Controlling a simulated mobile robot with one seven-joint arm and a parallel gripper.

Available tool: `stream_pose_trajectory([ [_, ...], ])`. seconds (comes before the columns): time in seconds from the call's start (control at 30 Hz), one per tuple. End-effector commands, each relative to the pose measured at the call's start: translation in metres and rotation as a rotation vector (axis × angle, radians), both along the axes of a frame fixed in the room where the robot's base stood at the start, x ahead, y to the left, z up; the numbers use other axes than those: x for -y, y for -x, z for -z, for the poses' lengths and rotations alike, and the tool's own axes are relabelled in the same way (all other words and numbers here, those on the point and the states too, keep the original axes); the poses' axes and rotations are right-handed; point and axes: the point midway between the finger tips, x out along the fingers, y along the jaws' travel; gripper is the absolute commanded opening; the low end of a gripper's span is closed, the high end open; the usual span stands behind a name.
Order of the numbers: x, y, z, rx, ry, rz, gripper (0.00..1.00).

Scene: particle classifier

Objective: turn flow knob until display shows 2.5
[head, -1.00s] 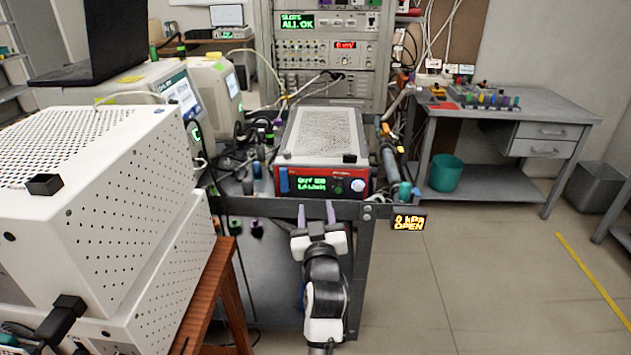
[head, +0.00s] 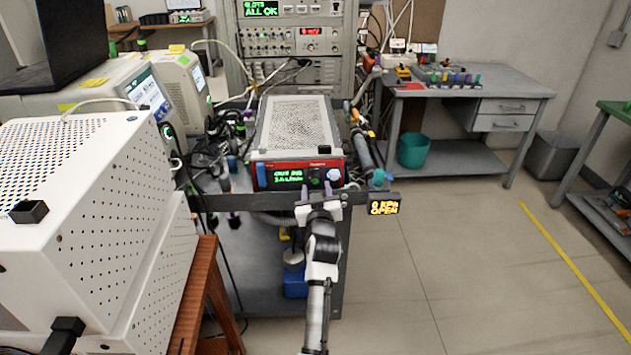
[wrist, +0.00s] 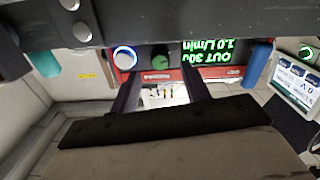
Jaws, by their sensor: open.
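A red-fronted device (head: 297,120) with a perforated grey top stands on the dark cart. Its green display (head: 288,177) shows an OUT line above a L/min line. In the wrist view the device is upside down, and its display (wrist: 208,50) seems to read 1.0 L/min. A small dark green knob (wrist: 161,61) sits between the display and a white button with a blue ring (wrist: 125,57). My gripper (head: 319,190) is open and empty, just in front of the panel. In the wrist view its fingers (wrist: 160,84) lie either side of the knob's line, apparently short of it.
The cart's dark front rail (head: 235,202) runs just below the device. White perforated boxes (head: 85,205) stand close on the left. A desk (head: 450,80) is at the back right, with clear floor before it.

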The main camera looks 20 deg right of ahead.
Motion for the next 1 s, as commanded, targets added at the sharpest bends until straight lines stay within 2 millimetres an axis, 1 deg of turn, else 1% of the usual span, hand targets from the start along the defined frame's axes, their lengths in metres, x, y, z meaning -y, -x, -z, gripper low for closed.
stream_pose_trajectory([
  [0.03,0.002,-0.008,-0.002,0.001,0.0,0.0,0.47],
  [0.1,0.004,-0.015,-0.002,0.001,0.0,-0.001,0.47],
  [0.23,0.007,-0.025,-0.001,0.001,0.001,0.0,0.47],
  [0.37,0.008,-0.029,0.0,0.0,0.001,0.0,0.47],
  [0.6,0.008,-0.029,0.0,0.001,0.001,0.0,0.47],
  [0.67,0.008,-0.029,0.0,0.001,0.001,0.0,0.4],
  [0.93,0.008,-0.029,0.0,0.001,0.0,0.0,0.05],
  [0.97,0.008,-0.029,0.0,0.001,0.0,0.0,0.02],
  [1.0,0.008,-0.029,0.0,0.001,0.0,0.0,0.02],
])
